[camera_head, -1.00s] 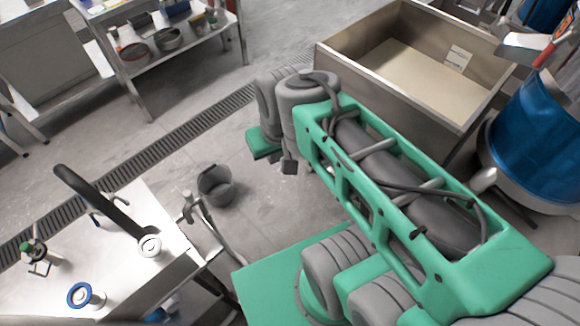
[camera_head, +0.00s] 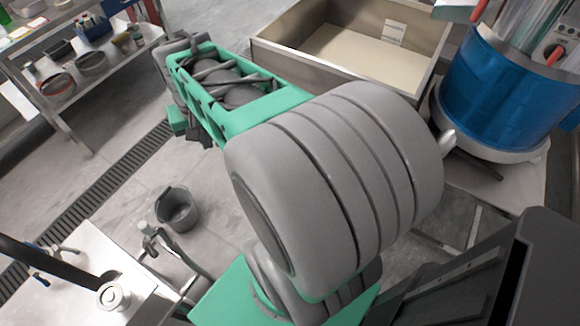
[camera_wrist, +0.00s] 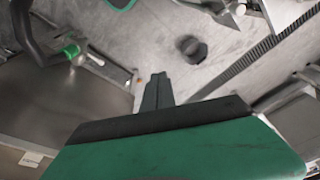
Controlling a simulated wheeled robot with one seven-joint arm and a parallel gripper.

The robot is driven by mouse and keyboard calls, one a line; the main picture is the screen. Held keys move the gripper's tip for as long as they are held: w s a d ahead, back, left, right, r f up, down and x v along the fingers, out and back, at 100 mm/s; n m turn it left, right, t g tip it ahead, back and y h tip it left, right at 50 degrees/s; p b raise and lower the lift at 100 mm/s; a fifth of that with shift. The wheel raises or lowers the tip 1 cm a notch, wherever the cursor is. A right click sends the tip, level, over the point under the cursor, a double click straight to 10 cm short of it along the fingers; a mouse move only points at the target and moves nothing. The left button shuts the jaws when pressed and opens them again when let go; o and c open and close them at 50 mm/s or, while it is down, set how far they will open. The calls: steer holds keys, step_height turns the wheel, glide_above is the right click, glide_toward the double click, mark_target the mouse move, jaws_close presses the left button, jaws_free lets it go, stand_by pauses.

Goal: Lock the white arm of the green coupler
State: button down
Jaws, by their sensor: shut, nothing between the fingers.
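My gripper (camera_wrist: 157,90) shows in the wrist view with its dark fingers together and nothing between them. It points over the floor. In the wrist view a green ring-shaped piece (camera_wrist: 71,51) sits at the end of a dark curved pipe, up and left of my fingertips and apart from them. It looks like the green coupler, but it is small and blurred. Whether its white arm is open or locked cannot be told. In the head view the green coupler is not visible. A white and grey round fitting (camera_head: 113,296) sits on the metal table at lower left.
The metal table (camera_head: 70,298) carries a dark pipe (camera_head: 45,262). A grey bucket (camera_head: 177,208) stands on the floor beside it. An open metal bin (camera_head: 272,55), a blue drum (camera_head: 505,95) and a loaded shelf (camera_head: 95,75) stand farther back. Floor between them is clear.

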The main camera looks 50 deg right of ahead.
steer(key=s+d+f+m+g+b, duration=0.1)
steer(key=s+d+f+m+b, duration=0.2)
steer(key=d+f, duration=0.4)
steer(key=s+d+f+m+b, duration=0.15)
steer(key=d+f+m, duration=0.3)
steer(key=d, duration=0.55)
steer(key=s+d+f+m+g+b, duration=0.1)
steer(key=s+d+f+m+b, duration=0.15)
steer(key=d+f, duration=0.5)
steer(key=shift+m+y, duration=0.4)
steer(key=f+b, duration=0.1)
steer(key=f, duration=0.3)
steer(key=f+b, duration=0.1)
steer(key=f, duration=0.3)
steer(key=f+b, duration=0.1)
steer(key=f, duration=0.4)
steer(key=shift+w+d, duration=0.15)
steer(key=shift+d, duration=0.2)
